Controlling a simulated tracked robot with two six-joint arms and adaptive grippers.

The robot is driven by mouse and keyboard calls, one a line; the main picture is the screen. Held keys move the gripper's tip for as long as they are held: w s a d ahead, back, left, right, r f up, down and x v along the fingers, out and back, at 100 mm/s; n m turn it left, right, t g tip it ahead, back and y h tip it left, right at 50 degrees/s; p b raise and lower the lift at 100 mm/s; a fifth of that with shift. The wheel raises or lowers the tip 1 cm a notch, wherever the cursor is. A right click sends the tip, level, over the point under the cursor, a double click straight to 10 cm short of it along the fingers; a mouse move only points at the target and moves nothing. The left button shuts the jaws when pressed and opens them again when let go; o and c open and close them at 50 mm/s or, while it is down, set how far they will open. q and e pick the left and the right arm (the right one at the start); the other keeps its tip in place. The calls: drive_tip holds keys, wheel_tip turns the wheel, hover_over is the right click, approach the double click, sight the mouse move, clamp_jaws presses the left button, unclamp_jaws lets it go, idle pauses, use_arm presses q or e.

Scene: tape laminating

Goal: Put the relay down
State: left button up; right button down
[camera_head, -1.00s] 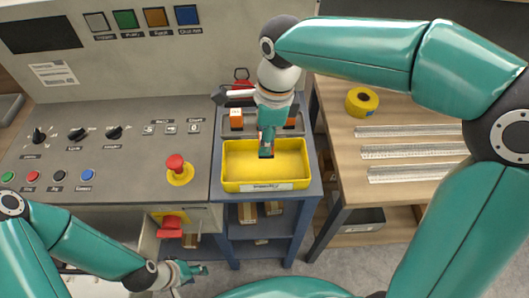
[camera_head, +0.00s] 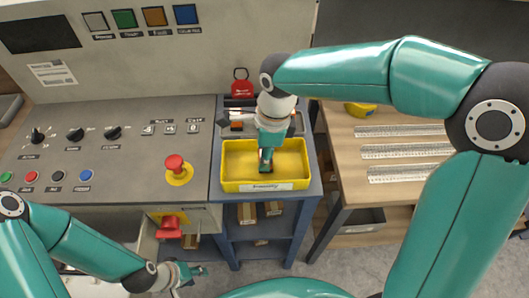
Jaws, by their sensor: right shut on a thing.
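My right gripper (camera_head: 265,167) points down inside the yellow tray (camera_head: 232,186), its fingertips low near the tray floor. It is shut on the relay, which is mostly hidden by the fingers; I cannot tell whether the relay touches the floor. The rest of the tray floor that shows looks empty. My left gripper (camera_head: 192,274) is low at the bottom left, in front of the console and away from the tray. It is too small to tell whether it is open or shut.
An orange block (camera_head: 236,126) sits in a grey holder behind the tray, partly hidden by my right arm. A red padlock-like item (camera_head: 242,88) stands behind it. The console with a red stop button (camera_head: 174,164) is left. A wooden table (camera_head: 350,185) with metal strips is right.

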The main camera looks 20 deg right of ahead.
drive_tip(key=shift+f, duration=0.35)
drive_tip(key=c, duration=0.8)
unclamp_jaws()
drive_tip(key=shift+o, duration=0.2)
drive_tip(key=shift+r, duration=0.5)
wheel_tip(320, 180, up, 12)
drive_tip(key=d+p, duration=0.1)
drive_tip(key=shift+s+d, duration=0.2)
